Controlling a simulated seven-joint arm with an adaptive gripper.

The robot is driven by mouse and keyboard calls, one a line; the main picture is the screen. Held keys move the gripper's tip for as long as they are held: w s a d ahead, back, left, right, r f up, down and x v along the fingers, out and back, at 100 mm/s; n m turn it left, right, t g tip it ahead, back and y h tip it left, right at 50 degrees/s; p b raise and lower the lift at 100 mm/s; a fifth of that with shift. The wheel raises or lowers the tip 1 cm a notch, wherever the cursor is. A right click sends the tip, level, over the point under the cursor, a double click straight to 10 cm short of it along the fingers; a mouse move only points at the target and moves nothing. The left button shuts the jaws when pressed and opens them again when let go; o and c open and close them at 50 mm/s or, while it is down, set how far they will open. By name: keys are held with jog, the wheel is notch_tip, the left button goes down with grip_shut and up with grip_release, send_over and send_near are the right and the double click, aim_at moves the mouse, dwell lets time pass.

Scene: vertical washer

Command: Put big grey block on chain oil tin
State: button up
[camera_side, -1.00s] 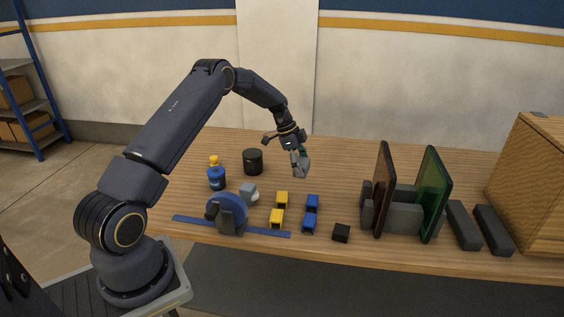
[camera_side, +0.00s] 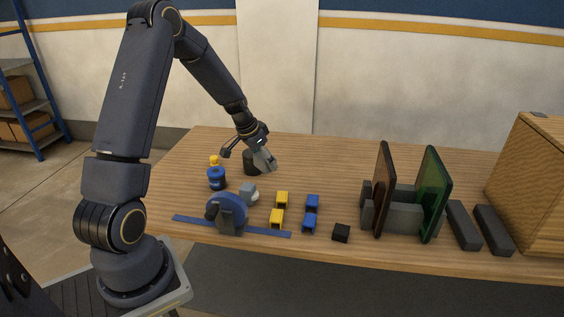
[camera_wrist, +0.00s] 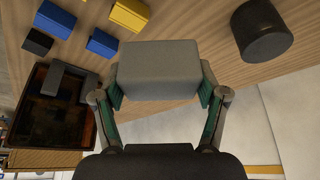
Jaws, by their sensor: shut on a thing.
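The big grey block (camera_wrist: 158,68) is clamped between the two green-padded fingers of my gripper (camera_wrist: 160,94). In the side view the block (camera_side: 266,161) hangs in the air, tilted, under my wrist. A dark round tin (camera_wrist: 262,30), seemingly the chain oil tin, stands upright at the upper right of the wrist view, apart from the block. In the side view this tin (camera_side: 249,166) is partly hidden behind my gripper and the block. I see no label on it.
A blue container (camera_side: 216,179) with a yellow object by its top stands left of the tin. A blue wheel-like part (camera_side: 228,211), yellow blocks (camera_side: 281,199) and blue blocks (camera_side: 311,202) lie nearer the front. Dark and green panels (camera_side: 433,195) stand upright at right.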

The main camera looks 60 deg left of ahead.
jog(key=s+a+r+n+g+y, duration=0.1)
jog(key=s+a+r+n+y, duration=0.2)
jog(key=s+a+r+n, duration=0.55)
jog(key=w+a+f, duration=0.3)
jog(key=w, duration=0.1)
jog(key=w+a+f, duration=0.3)
jog(key=w, duration=0.2)
jog(key=w+a+f, duration=0.3)
jog(key=w+f, duration=0.1)
jog(key=shift+w, duration=0.2)
jog(key=shift+f, duration=1.5)
jog(key=shift+f, duration=0.2)
jog(key=o, duration=1.2)
jog(key=shift+o, duration=0.2)
